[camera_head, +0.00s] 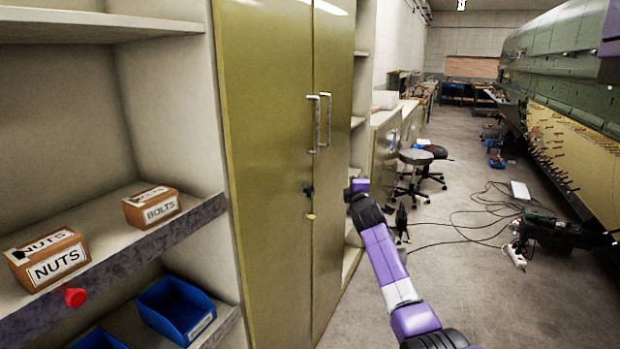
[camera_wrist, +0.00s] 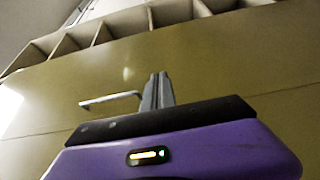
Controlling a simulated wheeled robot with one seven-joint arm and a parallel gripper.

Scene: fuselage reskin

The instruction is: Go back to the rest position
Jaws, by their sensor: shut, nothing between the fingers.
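My purple arm reaches from the lower right toward the olive cabinet (camera_head: 263,170) in the head view. The end of the arm is near the right cabinet door, and the fingers are hard to make out there. In the wrist view my gripper (camera_wrist: 157,90) shows with its two fingers together and nothing between them. Behind the fingers is the cabinet's olive door surface, with a door handle (camera_wrist: 110,98) to their left. Both cabinet doors look shut.
Open shelves at left hold a NUTS box (camera_head: 55,263), a BOLTS box (camera_head: 152,207) and a blue bin (camera_head: 176,309). A red knob-like thing (camera_head: 75,297) is at the shelf edge. Stools (camera_head: 415,158), floor cables and a green fuselage (camera_head: 560,60) are at right.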

